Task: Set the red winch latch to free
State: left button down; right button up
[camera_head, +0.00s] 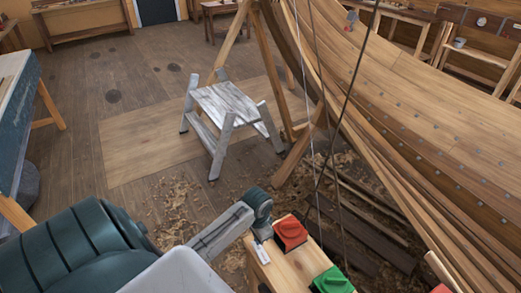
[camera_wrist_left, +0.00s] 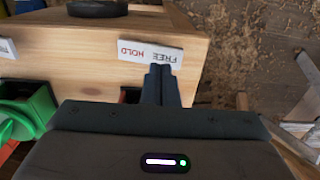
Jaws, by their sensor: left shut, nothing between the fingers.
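The red winch latch (camera_head: 291,235) sits on the top of a wooden post, beside a white label (camera_head: 262,254). In the left wrist view the label (camera_wrist_left: 150,51) reads FREE and HOLD, upside down. Only a sliver of the red latch (camera_wrist_left: 129,95) shows there, left of the fingers; my gripper body hides the rest. I cannot tell its setting clearly. My left gripper (camera_head: 261,232) is shut and empty. It points down beside the red latch, and its fingers (camera_wrist_left: 160,84) are close to the FREE end of the label. My right gripper is not in view.
A green latch (camera_head: 333,281) is on the same post, and shows at the left of the wrist view (camera_wrist_left: 28,110). A grey step stool (camera_head: 228,102) stands behind. The planked hull (camera_head: 430,120) fills the right, with ropes hanging before it. Shavings cover the floor.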

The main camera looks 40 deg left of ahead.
aim_at(258, 248)
pick_arm(q)
jog(key=shift+f, duration=0.15)
dwell(0.6)
jog(key=shift+f+b, duration=0.3)
jog(key=shift+f, duration=0.45)
jog(key=shift+f+b, duration=0.45)
jog(key=shift+f, duration=0.6)
dwell(0.6)
jog(key=shift+s+r, duration=0.1)
notch_tip(258, 248, up, 3)
jog(key=p, duration=0.3)
jog(key=shift+f, duration=0.2)
jog(key=shift+r, duration=2.15)
